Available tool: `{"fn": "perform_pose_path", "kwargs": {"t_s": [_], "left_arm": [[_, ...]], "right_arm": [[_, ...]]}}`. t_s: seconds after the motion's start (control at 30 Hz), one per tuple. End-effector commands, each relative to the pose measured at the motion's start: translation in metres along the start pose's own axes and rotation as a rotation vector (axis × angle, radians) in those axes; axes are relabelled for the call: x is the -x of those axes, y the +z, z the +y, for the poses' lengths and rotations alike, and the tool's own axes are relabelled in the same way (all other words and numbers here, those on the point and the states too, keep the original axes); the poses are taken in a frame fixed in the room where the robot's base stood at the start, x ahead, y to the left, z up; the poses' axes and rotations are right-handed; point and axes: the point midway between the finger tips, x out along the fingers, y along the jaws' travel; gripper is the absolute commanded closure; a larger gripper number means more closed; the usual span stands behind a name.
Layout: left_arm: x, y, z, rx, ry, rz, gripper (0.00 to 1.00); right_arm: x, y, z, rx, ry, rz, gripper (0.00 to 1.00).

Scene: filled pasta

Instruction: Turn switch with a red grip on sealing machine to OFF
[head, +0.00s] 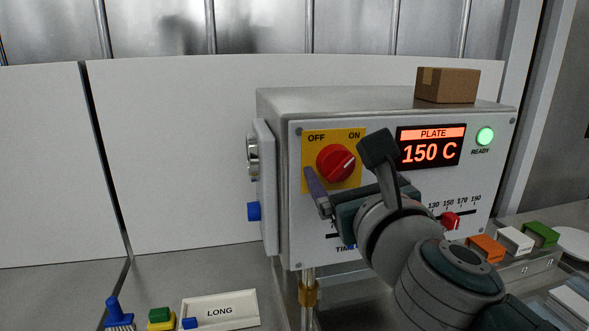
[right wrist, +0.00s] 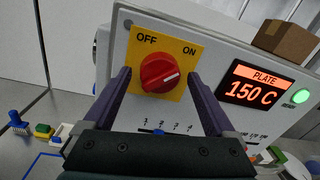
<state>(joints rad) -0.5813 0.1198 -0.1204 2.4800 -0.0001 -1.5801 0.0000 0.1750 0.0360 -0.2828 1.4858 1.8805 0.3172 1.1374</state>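The sealing machine (head: 278,112) stands in front of me. Its switch with a red grip (head: 336,162) sits on a yellow plate marked OFF at left and ON at right. The white mark on the grip points up and right, toward ON. The red grip also shows in the right wrist view (right wrist: 158,73). My right gripper (head: 345,160) is open in front of the switch, with one finger to each side of the grip in the right wrist view. No contact with the grip is visible. My left gripper is not in view.
The display (head: 431,147) reads PLATE 150 C, and a green READY lamp (head: 485,136) is lit. A cardboard box (head: 447,85) is on top of the machine. A red slider (head: 450,220) is low on the panel. A tray marked LONG (head: 237,312) lies at lower left.

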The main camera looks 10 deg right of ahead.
Motion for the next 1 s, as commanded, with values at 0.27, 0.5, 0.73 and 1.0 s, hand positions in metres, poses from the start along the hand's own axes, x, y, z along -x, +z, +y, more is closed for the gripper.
{"fn": "perform_pose_path", "kwargs": {"t_s": [0.27,0.5,0.73,1.0], "left_arm": [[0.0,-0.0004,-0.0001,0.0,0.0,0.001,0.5],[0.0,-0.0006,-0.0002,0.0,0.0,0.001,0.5],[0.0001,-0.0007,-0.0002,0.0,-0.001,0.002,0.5],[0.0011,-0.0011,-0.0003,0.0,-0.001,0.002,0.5]], "right_arm": [[0.0002,0.0,0.0,0.0,0.0,0.0,0.43],[0.0003,0.0,0.0001,0.001,0.0,0.0,0.7],[0.0003,0.0001,0.0001,0.001,0.0,0.0,0.91],[0.0003,0.0002,0.0003,0.044,0.0,-0.003,0.91]]}}
